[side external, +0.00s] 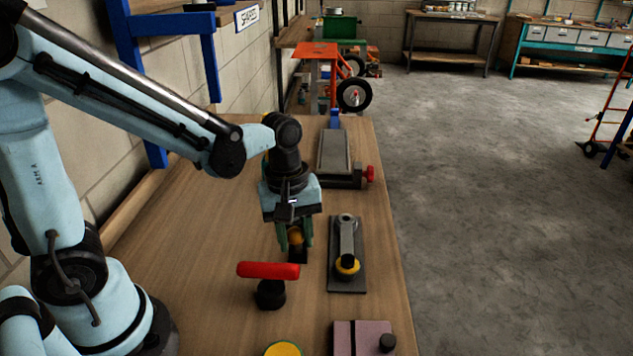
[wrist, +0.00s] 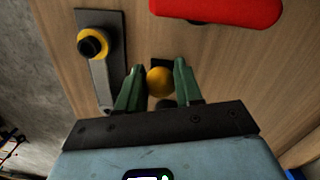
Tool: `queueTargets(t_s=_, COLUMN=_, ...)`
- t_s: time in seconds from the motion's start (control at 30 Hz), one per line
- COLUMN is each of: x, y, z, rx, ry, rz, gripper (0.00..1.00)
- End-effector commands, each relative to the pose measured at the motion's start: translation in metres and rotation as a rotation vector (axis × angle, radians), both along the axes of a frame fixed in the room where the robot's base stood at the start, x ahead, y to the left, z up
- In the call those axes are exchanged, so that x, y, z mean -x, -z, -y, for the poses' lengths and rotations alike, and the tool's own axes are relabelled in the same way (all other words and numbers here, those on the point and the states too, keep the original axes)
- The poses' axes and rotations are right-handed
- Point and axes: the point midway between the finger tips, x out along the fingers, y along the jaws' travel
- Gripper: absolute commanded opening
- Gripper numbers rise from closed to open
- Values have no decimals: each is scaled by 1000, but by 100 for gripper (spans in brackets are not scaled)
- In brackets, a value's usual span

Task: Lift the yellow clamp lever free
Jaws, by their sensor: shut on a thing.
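The yellow clamp lever shows as a round yellow knob (wrist: 160,82) between the green fingers of my gripper (wrist: 159,70) in the wrist view. In the side view my gripper (side external: 295,238) points down over the table, with the yellow knob (side external: 296,237) partly hidden between its fingers. The fingers are shut on the knob, one on each side. A small black part (side external: 298,256) shows just below the knob at table height. I cannot tell whether the knob is still joined to it.
A grey plate with a metal arm and yellow collar (side external: 347,265) lies close on the right. A red-handled black piece (side external: 268,270) stands just in front. A purple block (side external: 365,338) and yellow disc (side external: 283,349) are nearer; a grey fixture (side external: 334,152) is behind. The wooden table (side external: 190,235) is clear on the left.

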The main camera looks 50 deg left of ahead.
Motion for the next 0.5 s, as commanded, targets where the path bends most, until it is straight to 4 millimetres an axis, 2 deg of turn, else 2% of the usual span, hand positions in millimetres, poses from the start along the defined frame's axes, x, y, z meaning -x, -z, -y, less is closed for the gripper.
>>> queueTargets(t_s=0.5, x=-19, y=-7, z=-19, rx=237, ry=-4, rz=-239, gripper=0)
